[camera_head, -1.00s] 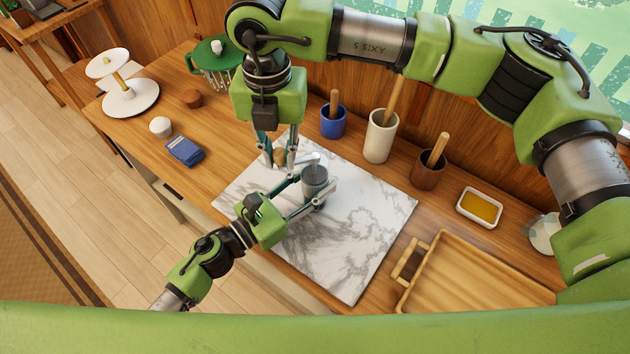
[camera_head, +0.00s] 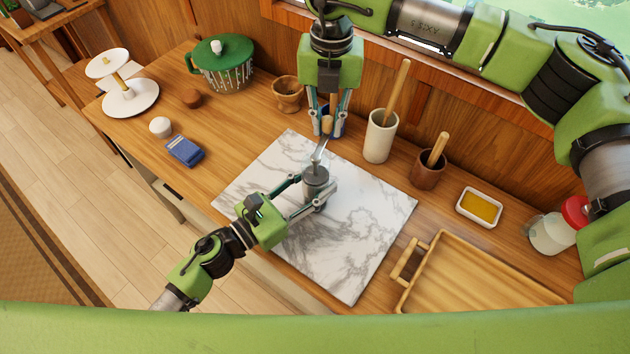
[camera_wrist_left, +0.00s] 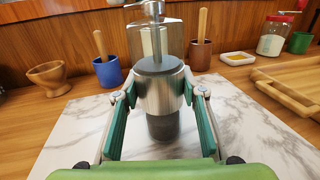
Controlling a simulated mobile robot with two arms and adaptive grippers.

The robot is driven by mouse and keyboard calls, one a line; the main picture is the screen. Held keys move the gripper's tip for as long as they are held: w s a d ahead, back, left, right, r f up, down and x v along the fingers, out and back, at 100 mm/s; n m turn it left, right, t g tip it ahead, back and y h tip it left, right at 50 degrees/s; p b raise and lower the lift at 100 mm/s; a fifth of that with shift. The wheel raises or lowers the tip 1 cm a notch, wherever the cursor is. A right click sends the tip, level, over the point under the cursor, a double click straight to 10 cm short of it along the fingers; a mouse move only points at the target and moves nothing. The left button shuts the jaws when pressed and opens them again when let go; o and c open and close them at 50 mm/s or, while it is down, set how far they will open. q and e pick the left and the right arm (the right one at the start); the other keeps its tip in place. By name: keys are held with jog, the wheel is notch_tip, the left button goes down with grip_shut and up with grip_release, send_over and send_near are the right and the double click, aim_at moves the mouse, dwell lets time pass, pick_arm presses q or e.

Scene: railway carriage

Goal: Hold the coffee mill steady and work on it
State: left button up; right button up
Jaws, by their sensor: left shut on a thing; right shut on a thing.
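The coffee mill (camera_head: 315,174) stands upright on the marble slab (camera_head: 365,215). In the left wrist view it shows as a metal cylinder (camera_wrist_left: 158,92) with a dark lower part. My left gripper (camera_head: 317,190) is shut around the mill's body, one finger on each side. The mill's crank arm (camera_head: 321,148) runs from its top toward the back wall. My right gripper (camera_head: 327,127) comes from above and is shut on the crank's wooden knob (camera_head: 327,122), which its fingers partly hide.
Behind the slab stand a wooden cup (camera_head: 288,95), a blue pot partly hidden by my right gripper, a white crock (camera_head: 380,138) and a brown pot (camera_head: 427,172). A wooden tray (camera_head: 480,275) lies right. The slab's front part is clear.

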jog(key=shift+s+d, duration=0.3)
jog(key=shift+d, duration=0.65)
jog(key=o, duration=0.8)
jog(key=shift+a, duration=0.1)
jog(key=shift+c, duration=0.2)
jog(key=shift+a, duration=0.15)
notch_tip(320, 180, up, 6)
